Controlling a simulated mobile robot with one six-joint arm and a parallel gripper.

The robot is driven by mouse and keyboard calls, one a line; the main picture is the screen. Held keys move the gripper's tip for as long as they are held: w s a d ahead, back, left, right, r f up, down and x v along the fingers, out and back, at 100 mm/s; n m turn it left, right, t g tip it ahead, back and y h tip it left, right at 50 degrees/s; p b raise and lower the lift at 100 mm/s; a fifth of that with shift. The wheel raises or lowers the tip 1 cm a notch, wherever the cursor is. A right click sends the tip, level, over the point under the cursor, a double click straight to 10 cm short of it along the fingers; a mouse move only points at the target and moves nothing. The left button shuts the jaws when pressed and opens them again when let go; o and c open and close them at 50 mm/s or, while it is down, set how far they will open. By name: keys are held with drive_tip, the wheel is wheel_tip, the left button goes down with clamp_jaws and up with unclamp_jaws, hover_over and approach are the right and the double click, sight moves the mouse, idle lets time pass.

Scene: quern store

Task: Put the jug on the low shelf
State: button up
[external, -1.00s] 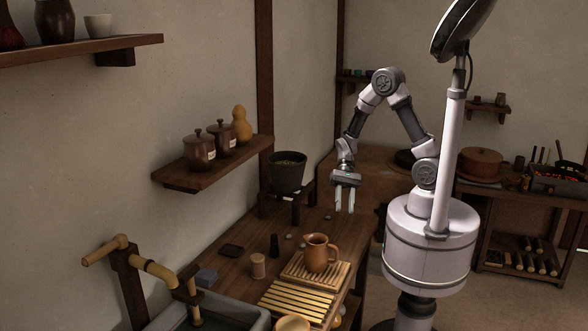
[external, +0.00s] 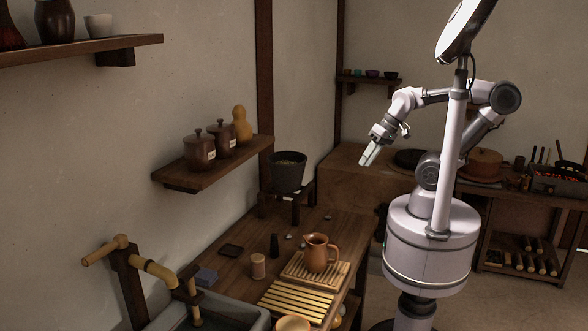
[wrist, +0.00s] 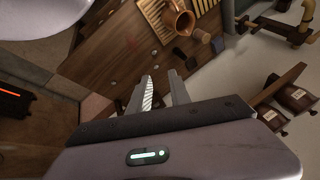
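The brown clay jug (external: 319,255) stands upright on a slatted wooden rack on the workbench; it also shows at the top of the wrist view (wrist: 178,22). The low shelf (external: 182,179) is on the left wall, below a higher shelf, and holds two lidded jars and a gourd. Part of it shows at right in the wrist view (wrist: 284,82). My gripper (external: 367,158) is in the air above and to the right of the jug, well apart from it. In the wrist view its fingers (wrist: 161,85) are parted, with nothing between them.
Dark jars (external: 199,150) and a yellow gourd (external: 241,125) stand on the low shelf; its near end is bare. A dark pot (external: 288,172) stands on a stand behind the jug. A pink-brown cup (external: 258,266) and a dark bottle-like piece (external: 274,245) stand left of the jug.

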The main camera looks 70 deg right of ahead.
wheel_tip(320, 180, down, 14)
drive_tip(key=w+r+m+g+y, duration=0.1)
drive_tip(key=w+m+g+y, duration=0.3)
drive_tip(key=g, duration=0.4)
drive_tip(key=m+t+y, duration=0.6)
drive_tip(key=m+y, duration=0.5)
drive_tip(key=y, duration=0.1)
approach(337, 254)
drive_tip(key=a, duration=0.2)
drive_tip(key=a+b, duration=0.1)
drive_tip(key=a, duration=0.1)
drive_tip(key=w+a, duration=0.1)
drive_tip(key=a, duration=0.1)
drive_tip(key=shift+w+f+b, duration=0.15)
drive_tip(key=shift+f+b, duration=0.2)
drive_tip(key=a, duration=0.2)
drive_tip(key=w+a+b, duration=0.1)
drive_tip(key=a, duration=0.3)
drive_tip(key=shift+w+a+r+b, duration=0.1)
drive_tip(key=shift+w+r+b, duration=0.1)
drive_tip(key=shift+r+b, duration=0.2)
clamp_jaws()
